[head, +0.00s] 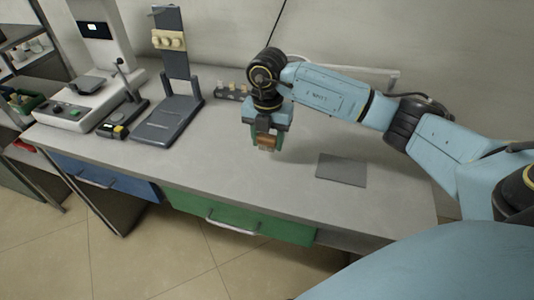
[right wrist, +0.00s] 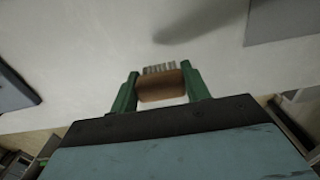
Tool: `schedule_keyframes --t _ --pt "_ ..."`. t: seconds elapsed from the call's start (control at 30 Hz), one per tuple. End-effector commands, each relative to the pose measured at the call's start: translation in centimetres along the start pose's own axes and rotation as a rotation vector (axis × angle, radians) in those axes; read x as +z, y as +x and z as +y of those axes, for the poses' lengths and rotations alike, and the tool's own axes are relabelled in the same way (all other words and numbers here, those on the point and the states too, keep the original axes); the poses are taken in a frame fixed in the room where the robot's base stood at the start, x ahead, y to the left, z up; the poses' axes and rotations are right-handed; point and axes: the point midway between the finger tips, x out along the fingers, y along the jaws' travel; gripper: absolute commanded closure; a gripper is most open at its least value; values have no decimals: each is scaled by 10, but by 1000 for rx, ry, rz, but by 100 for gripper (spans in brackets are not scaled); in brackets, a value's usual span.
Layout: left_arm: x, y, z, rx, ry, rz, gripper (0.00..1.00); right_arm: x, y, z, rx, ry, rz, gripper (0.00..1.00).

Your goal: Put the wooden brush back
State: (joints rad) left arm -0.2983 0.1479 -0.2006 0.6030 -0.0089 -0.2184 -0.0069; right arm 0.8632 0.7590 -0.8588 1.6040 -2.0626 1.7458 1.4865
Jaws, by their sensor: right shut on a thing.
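The wooden brush (head: 266,142) is a small brown block with pale bristles. In the right wrist view the brush (right wrist: 161,87) sits crosswise between the two green fingers, bristles pointing away from the palm. My right gripper (head: 266,146) is shut on it and holds it above the grey bench, left of a flat dark grey mat (head: 342,170). The mat's corner also shows in the right wrist view (right wrist: 285,18). My left gripper is in neither view.
A dark stand (head: 166,118) with a beige holder is at the back left of the bench (head: 230,160). A white instrument (head: 72,108) and a small black-yellow device (head: 113,131) are further left. A low rack of small items (head: 232,92) is behind my gripper. The front middle is clear.

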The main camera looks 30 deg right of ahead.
Motion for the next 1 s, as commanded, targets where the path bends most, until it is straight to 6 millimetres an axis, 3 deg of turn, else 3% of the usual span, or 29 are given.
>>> schedule_keyframes --t 0.33,0.5,0.77,0.8,0.93,1.0 --pt "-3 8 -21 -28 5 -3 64 -1 48 0 -1 -2 0 72" --pt "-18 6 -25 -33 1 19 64 0 48 0 1 -3 -1 72" --pt "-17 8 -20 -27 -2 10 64 0 52 0 1 -2 -1 72" --pt "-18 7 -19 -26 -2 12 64 0 51 0 1 -3 -1 48" --pt "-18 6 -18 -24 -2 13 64 0 51 0 1 -3 -1 31" --pt "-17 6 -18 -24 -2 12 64 0 51 0 1 -3 -1 31"
